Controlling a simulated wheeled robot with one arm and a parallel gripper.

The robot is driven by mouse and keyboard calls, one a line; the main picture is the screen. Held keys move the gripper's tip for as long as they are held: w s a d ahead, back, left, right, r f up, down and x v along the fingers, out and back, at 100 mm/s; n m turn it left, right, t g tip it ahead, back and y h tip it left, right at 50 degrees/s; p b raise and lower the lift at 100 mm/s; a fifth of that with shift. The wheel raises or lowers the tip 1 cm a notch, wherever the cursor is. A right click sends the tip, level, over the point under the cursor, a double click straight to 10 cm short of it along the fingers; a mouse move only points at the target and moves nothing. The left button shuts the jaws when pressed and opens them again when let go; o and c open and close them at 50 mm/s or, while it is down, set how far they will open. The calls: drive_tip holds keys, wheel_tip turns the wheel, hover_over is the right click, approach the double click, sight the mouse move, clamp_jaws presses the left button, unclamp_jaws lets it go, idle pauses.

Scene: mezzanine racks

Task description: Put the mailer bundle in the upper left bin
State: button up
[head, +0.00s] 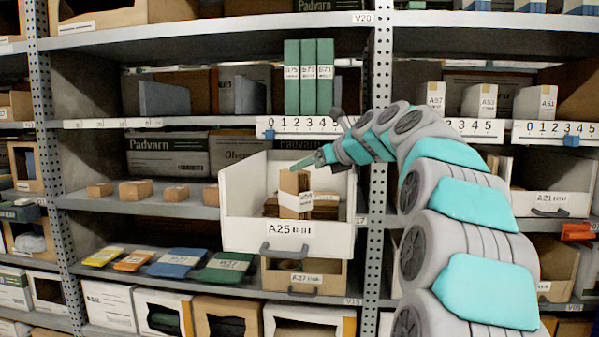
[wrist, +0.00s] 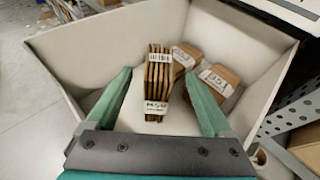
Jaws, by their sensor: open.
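The mailer bundle (wrist: 158,82), a strapped stack of brown mailers with a white label, stands upright in the pulled-out white bin A25. It also shows in the head view (head: 289,184). My gripper (wrist: 159,74) is open, its two green fingers reaching into the bin. In the wrist view the fingers appear on either side of the bundle, with gaps showing. In the head view my gripper (head: 307,161) is at the bundle's top; one finger is mostly hidden. Bin A25 (head: 240,234) juts out from the rack. I cannot tell which container is the upper left bin.
Other brown labelled packs (wrist: 218,80) lie in the bin right of the bundle. A perforated rack post (head: 379,75) stands close right of the bin. Green binders (head: 308,65) stand on the shelf above. An open cardboard box (head: 120,17) sits on the top left shelf.

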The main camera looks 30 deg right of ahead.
drive_tip(key=v, duration=0.5)
idle(3.8)
